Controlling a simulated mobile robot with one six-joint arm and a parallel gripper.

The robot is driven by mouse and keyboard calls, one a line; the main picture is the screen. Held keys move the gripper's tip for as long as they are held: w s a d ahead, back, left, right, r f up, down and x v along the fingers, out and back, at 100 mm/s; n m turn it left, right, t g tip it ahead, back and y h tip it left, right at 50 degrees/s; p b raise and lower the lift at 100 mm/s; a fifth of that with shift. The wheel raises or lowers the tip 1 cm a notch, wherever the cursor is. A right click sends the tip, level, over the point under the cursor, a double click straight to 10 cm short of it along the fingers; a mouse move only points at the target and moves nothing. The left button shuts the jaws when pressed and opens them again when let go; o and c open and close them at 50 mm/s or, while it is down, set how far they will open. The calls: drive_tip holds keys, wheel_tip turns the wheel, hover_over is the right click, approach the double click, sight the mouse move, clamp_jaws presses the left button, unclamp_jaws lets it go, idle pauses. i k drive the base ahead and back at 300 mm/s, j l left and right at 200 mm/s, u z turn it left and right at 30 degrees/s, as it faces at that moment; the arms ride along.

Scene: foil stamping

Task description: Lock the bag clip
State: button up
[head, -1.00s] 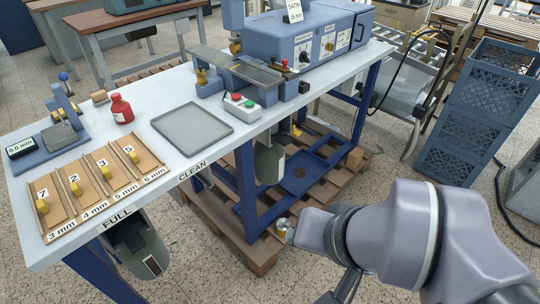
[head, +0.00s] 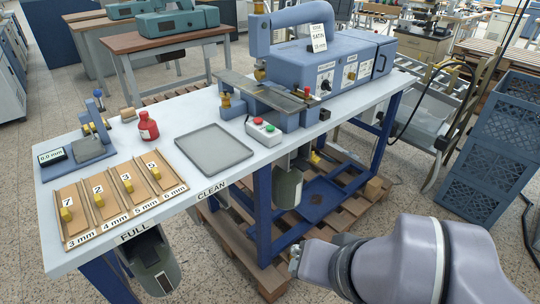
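I cannot make out a bag clip for certain. A small yellow part (head: 315,157) shows under the table behind the right-hand grey container; it is too small to identify. One grey bag-like container (head: 154,264) hangs under the table edge by the FULL label (head: 134,233). Another container (head: 288,189) hangs further right, past the CLEAN label (head: 212,190). My gripper (head: 296,262) is at the lower middle, in front of the table and apart from both containers. Its fingers are too small and turned away to show whether they are open or shut.
The white table (head: 225,165) carries a blue stamping machine (head: 335,75), a grey tray (head: 213,150), a red bottle (head: 148,127) and wooden slots (head: 85,212). A pallet (head: 262,270) lies beneath. Blue crates (head: 490,150) stand right. Floor in front is open.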

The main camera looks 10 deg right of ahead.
sight(315, 159)
drive_tip(key=i+l+u, duration=0.45)
drive_tip(key=i+l, duration=0.35)
drive_tip(key=l, duration=0.1)
